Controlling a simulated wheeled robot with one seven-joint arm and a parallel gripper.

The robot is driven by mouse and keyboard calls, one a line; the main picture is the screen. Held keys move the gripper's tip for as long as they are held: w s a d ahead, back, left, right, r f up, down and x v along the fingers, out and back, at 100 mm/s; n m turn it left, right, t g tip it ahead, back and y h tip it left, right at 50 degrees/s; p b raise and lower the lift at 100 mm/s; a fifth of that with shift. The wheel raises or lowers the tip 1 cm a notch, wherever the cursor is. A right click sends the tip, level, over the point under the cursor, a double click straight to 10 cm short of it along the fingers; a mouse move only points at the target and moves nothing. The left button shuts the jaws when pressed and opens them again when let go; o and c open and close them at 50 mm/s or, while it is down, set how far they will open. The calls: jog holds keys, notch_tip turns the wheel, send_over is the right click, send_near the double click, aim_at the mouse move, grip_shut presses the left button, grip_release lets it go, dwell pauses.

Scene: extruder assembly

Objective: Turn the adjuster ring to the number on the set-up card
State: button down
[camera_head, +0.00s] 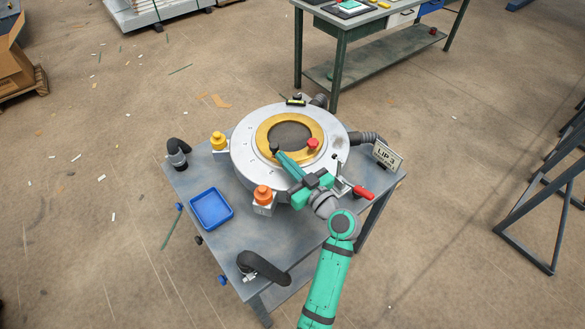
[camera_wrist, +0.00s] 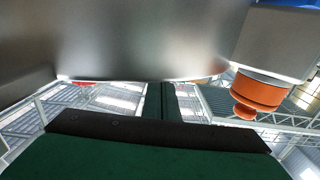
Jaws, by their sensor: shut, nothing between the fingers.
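The round silver die body (camera_head: 243,160) sits on the grey table, with a brass ring (camera_head: 265,129) around its dark centre. I take this brass ring to be the adjuster ring; no number on it is readable. A red knob (camera_head: 313,143) stands at its near right. The set-up card (camera_head: 388,155) stands at the table's right and seems to read "LIP 3".
An orange-capped block (camera_head: 263,194) is close left of my gripper, also in the wrist view (camera_wrist: 260,91). A red-handled lever (camera_head: 362,192) is close right. A yellow-capped block (camera_head: 218,141), blue tray (camera_head: 211,208) and black hoses (camera_head: 264,267) surround the die.

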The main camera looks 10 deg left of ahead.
jog(key=shift+w+a, duration=0.2)
jog(key=shift+a, duration=0.05)
jog(key=shift+a, duration=0.1)
